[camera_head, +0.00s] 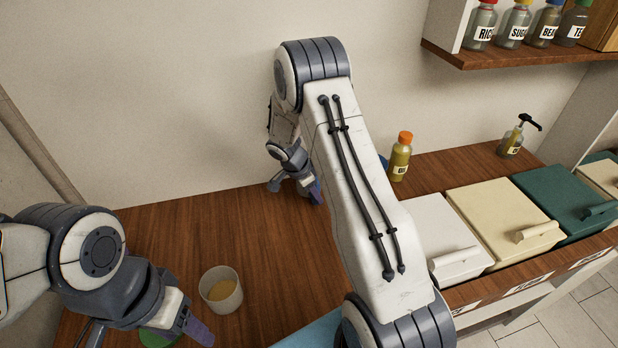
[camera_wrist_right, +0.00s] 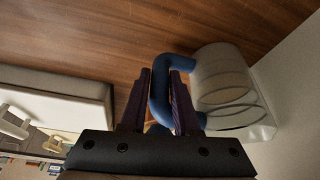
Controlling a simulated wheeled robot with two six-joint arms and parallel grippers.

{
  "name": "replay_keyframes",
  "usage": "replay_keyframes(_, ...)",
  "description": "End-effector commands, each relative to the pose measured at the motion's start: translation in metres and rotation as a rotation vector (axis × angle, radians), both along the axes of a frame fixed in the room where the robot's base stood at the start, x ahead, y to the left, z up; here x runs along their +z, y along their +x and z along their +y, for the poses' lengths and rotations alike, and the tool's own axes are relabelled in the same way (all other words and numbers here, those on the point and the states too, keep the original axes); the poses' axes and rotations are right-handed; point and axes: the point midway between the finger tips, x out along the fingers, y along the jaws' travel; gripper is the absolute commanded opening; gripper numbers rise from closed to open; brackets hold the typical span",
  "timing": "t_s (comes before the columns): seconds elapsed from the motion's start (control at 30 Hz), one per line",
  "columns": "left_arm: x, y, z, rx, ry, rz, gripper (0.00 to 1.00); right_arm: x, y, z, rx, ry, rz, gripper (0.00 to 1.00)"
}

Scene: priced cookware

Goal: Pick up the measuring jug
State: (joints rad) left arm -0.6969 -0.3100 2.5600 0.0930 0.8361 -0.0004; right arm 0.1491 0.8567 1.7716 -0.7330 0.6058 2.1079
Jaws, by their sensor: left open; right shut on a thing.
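The measuring jug (camera_wrist_right: 225,78) is clear with ring lines and a blue handle (camera_wrist_right: 158,82), seen in the right wrist view. My right gripper (camera_wrist_right: 161,98) is shut on the blue handle, with one dark purple finger on each side of it. In the head view my right gripper (camera_head: 296,186) is near the back wall, and the jug is hidden behind my right arm. My left gripper (camera_head: 150,334) is open at the lower left, with a green thing (camera_head: 157,340) partly hidden at its fingers.
A white cup (camera_head: 221,305) with yellowish contents stands beside my left gripper on the wooden counter (camera_head: 200,225). An orange-capped bottle (camera_head: 400,160) stands right of my right arm. Lidded bins (camera_head: 495,215) line the right. A shelf (camera_head: 500,52) holds labelled jars. The counter's middle left is clear.

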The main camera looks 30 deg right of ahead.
Motion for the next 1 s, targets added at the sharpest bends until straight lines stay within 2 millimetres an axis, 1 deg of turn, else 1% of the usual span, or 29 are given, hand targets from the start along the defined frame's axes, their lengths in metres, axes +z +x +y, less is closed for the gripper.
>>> replay_keyframes(0.73,-0.001,0.0,0.0,0.0,0.0,0.0,0.59,0.002,0.001,0.0,0.0,-0.001,-0.003,0.0)
replay_keyframes(1.0,-0.01,0.0,0.0,0.0,0.0,0.0,0.59,0.013,0.001,0.0,0.001,-0.001,-0.004,0.0)
